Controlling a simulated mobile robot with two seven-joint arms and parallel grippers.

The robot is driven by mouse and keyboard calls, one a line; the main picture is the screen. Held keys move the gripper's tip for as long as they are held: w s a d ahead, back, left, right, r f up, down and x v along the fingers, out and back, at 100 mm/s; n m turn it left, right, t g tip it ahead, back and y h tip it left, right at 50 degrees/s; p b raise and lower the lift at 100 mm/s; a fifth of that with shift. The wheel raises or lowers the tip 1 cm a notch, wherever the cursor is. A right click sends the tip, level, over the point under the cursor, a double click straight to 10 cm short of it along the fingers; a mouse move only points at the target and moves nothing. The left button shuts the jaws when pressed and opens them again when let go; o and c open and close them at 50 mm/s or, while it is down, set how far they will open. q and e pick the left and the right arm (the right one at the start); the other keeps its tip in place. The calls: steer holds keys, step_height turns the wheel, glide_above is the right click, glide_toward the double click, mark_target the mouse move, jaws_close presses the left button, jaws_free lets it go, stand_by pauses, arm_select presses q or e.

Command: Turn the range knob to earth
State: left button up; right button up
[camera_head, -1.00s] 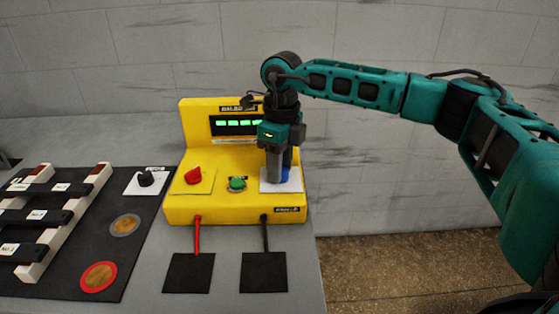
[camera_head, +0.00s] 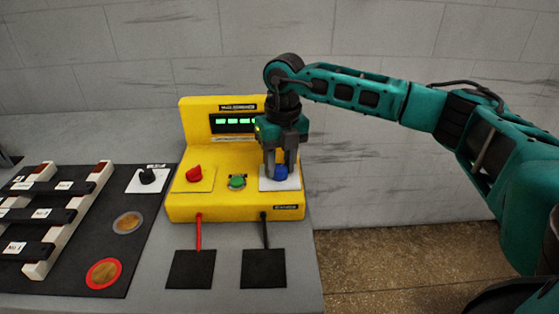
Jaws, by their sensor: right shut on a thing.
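A yellow instrument box (camera_head: 237,203) with a lit green display (camera_head: 232,122) stands on the grey table. On its sloped front are a red knob (camera_head: 193,174), a green button (camera_head: 237,182) and a blue knob (camera_head: 281,172) on a white plate (camera_head: 279,185). I cannot read which knob is the range knob. My right gripper (camera_head: 279,170) points down over the box's right side and is shut on the blue knob, one finger on each side. The fingers hide part of the knob and its plate. My left gripper is not in view.
A black knob (camera_head: 147,176) on a white plate sits on a black board (camera_head: 90,270) at left, with white rails and black bars. Black pads (camera_head: 263,268) lie before the box, below red and black leads. The table ends at right.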

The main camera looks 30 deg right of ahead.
mark_target(283, 166)
stand_by(0.5)
steer(key=o, duration=1)
steer(key=shift+o, duration=0.2)
step_height(283, 166, up, 13)
steer(key=shift+d, duration=0.35)
